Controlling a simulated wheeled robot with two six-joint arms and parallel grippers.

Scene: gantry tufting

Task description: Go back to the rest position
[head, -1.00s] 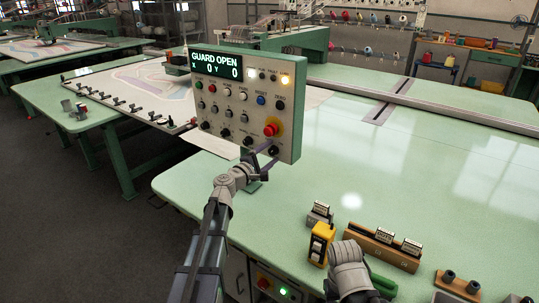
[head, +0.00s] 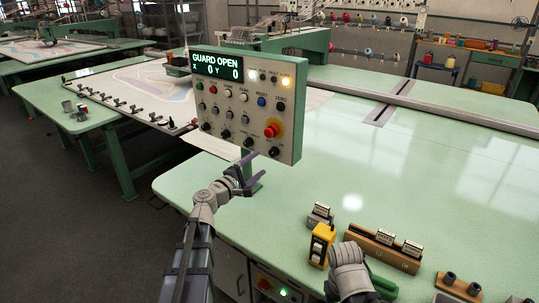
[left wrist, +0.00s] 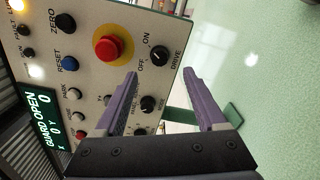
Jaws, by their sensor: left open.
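My left gripper (head: 252,170) is open and empty just below the lower edge of the control panel (head: 225,120). In the left wrist view its two purple fingers (left wrist: 160,100) stand apart with nothing between them, in front of the panel face. The panel's display (head: 217,67) reads GUARD OPEN, with X 0 and Y 0. The red stop button (head: 271,130) is at the lower right, above the DRIVE knob (left wrist: 158,56). My right arm (head: 348,272) shows at the bottom; its fingertips are not clearly visible.
The green table (head: 430,180) has a wide clear middle. Near its front stand a yellow block device (head: 321,246), a wooden rack with labelled blocks (head: 383,250) and a holder with dark cylinders (head: 459,284). A rail (head: 450,115) crosses the back. Another table (head: 95,115) stands left.

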